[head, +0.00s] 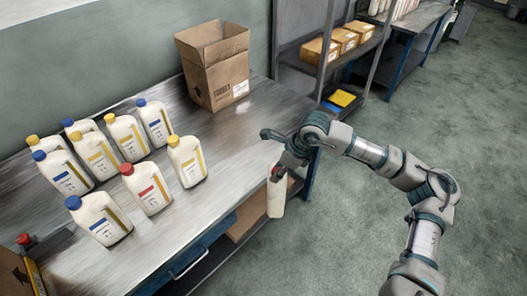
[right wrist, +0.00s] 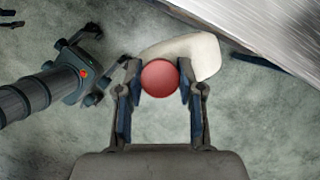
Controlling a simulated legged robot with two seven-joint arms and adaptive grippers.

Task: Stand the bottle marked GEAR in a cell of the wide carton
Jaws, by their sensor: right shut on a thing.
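My right gripper (head: 279,170) is shut on the cap of a white bottle (head: 276,197), which hangs roughly upright in front of the bench's right end. In the right wrist view its red cap (right wrist: 160,78) sits between the fingers and its white body (right wrist: 203,52) shows behind. Its label is not readable. An open brown carton (head: 228,82) stands at the back of the bench; its cells are hidden. Part of another carton (head: 12,276) shows at the lower left corner. My left gripper (right wrist: 88,68) shows only in the right wrist view, fingers apart and empty.
Several bottles with blue, yellow and red caps, such as a red-capped one (head: 146,189), stand on the left of the metal bench (head: 245,128). The bench is clear in front of the open carton. A shelf rack (head: 330,60) with small boxes stands behind right.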

